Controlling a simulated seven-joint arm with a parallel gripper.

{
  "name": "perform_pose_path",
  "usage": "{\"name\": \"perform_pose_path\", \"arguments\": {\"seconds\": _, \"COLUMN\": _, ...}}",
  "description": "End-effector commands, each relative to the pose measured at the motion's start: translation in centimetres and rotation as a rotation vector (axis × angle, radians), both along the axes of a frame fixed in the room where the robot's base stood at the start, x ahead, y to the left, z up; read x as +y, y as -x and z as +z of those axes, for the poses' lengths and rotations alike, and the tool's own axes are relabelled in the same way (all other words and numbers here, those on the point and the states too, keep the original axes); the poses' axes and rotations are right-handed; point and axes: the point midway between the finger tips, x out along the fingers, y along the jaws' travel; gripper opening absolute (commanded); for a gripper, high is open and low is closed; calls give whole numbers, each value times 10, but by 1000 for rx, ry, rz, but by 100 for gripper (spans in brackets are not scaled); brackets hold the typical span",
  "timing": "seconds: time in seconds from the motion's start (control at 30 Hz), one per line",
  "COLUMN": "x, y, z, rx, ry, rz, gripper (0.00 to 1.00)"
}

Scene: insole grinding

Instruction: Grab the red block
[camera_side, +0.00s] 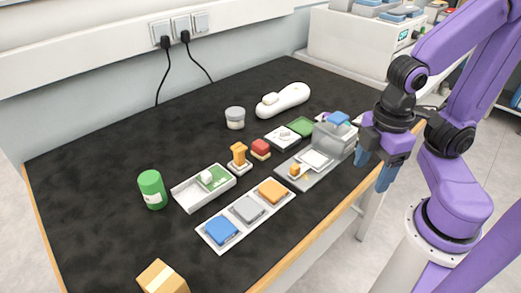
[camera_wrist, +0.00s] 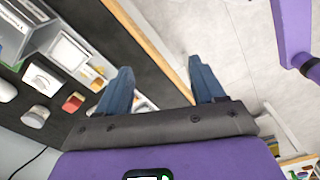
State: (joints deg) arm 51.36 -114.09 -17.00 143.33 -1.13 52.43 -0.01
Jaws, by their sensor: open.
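The red block (camera_side: 260,149) sits on the black table mat near its middle, beside an orange stamp-like piece (camera_side: 239,158). It looks red on top with a paler lower part. In the wrist view the red block (camera_wrist: 73,102) lies left of my left finger, clear of it. My gripper (camera_side: 373,170) is open and empty, above the table's front right edge. It is well to the right of the block and higher than it. In the wrist view my gripper (camera_wrist: 160,66) shows two blue fingers spread apart, with the table edge and floor between them.
A grey machine (camera_side: 333,140) with a small orange part stands between my gripper and the block. A tray with blue, grey and orange pads (camera_side: 232,232), a white tray (camera_side: 190,200), a green can (camera_side: 152,189) and a jar (camera_side: 235,118) stand around. The mat's left part is clear.

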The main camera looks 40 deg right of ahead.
Motion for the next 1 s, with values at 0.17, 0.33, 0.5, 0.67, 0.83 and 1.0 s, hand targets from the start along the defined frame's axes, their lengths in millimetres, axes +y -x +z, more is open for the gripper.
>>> {"name": "perform_pose_path", "arguments": {"seconds": 0.17, "x": -19, "y": -33, "z": -9, "rx": -95, "ry": 144, "rz": 85, "gripper": 68}}
{"name": "perform_pose_path", "arguments": {"seconds": 0.33, "x": -46, "y": -84, "z": -13, "rx": -227, "ry": 365, "rz": 242, "gripper": 68}}
{"name": "perform_pose_path", "arguments": {"seconds": 0.5, "x": -65, "y": -134, "z": -11, "rx": -337, "ry": 578, "rz": 424, "gripper": 68}}
{"name": "perform_pose_path", "arguments": {"seconds": 0.67, "x": -74, "y": -179, "z": -7, "rx": -422, "ry": 763, "rz": 617, "gripper": 68}}
{"name": "perform_pose_path", "arguments": {"seconds": 0.83, "x": -72, "y": -223, "z": -6, "rx": -496, "ry": 933, "rz": 843, "gripper": 68}}
{"name": "perform_pose_path", "arguments": {"seconds": 1.0, "x": -60, "y": -261, "z": -11, "rx": -560, "ry": 1069, "rz": 1090, "gripper": 68}}
